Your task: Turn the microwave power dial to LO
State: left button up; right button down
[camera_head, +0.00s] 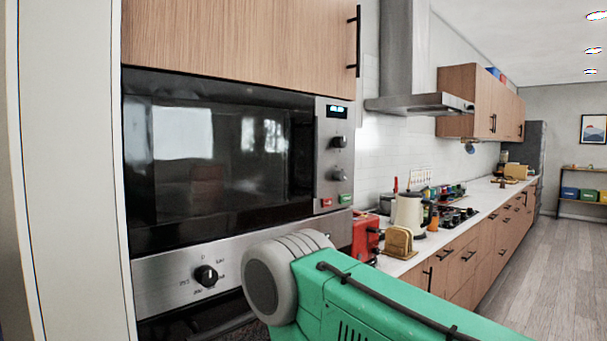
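The microwave (218,160) is built into a tall wooden cabinet at the left, with a dark glass door that is shut. Its steel control panel (322,172) runs down the right side. A lit display (337,111) is at the top of the panel. Below it are an upper dial (339,142) and a lower dial (339,173); their markings are too small to read. A red button (326,202) and a green button (345,198) sit at the bottom. My green arm comes in from the lower right, below the panel. Neither gripper is in view.
An oven panel with a black knob (206,275) is below the microwave. To the right, a counter (405,262) holds a red toaster (366,236), a cream kettle (409,212) and a toast rack (398,243). A range hood (420,104) hangs above. The floor (545,270) at the right is clear.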

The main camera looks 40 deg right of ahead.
aim_at(339, 176)
jog(key=l+u, duration=0.15)
jog(key=l, duration=0.3)
jog(key=k+l+u, duration=0.15)
jog(key=l, duration=0.35)
jog(key=l+u, duration=0.15)
jog(key=l, duration=0.3)
jog(key=k+l+u, duration=0.1)
jog(key=l, duration=0.35)
jog(key=k+l+u, duration=0.15)
jog(key=l, duration=0.3)
